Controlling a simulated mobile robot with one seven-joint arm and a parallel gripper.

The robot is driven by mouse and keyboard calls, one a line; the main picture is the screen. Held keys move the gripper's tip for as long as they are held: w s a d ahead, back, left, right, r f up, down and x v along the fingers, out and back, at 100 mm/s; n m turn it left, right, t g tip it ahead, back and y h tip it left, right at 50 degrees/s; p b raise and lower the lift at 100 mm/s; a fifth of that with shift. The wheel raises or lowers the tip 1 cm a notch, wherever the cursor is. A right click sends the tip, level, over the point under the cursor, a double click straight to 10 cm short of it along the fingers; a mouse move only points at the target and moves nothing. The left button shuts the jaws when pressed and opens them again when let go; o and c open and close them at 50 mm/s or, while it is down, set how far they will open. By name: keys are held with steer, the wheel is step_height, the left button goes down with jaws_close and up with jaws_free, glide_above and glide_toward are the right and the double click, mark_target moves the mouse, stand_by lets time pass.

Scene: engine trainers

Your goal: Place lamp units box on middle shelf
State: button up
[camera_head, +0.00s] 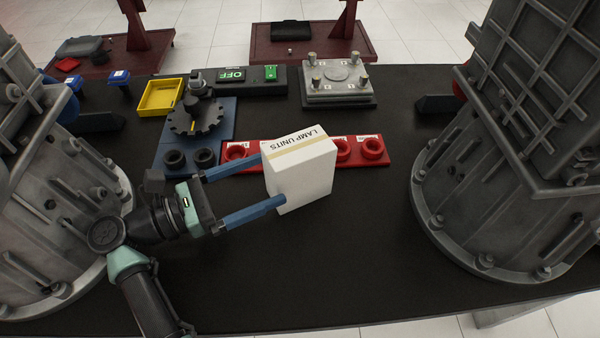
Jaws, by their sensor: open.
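The lamp units box (306,178) is a white carton with a tan band and "LAMP UNITS" lettering on its top. It is near the middle of the black table, in front of the red strip. My gripper (273,179) comes from the left with its blue fingers open. The near fingertip overlaps the box's lower left side. The far finger reaches the box's upper left edge, where its tip may be hidden. I cannot tell whether either finger touches the box, or whether its base rests on the table. No middle shelf can be made out.
Large grey engine housings stand at left (50,190) and right (520,150). Behind the box are the red strip with round sockets (372,150), a blue gear board (222,120), a yellow tray (160,97) and a grey plate fixture (338,82). The table (350,260) is clear in front.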

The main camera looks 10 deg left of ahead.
mark_target(299, 166)
steer(key=p+x, duration=0.1)
steer(key=x, duration=0.6)
steer(key=shift+w+d, duration=0.1)
steer(key=shift+d, duration=0.15)
jaws_close()
stand_by(0.3)
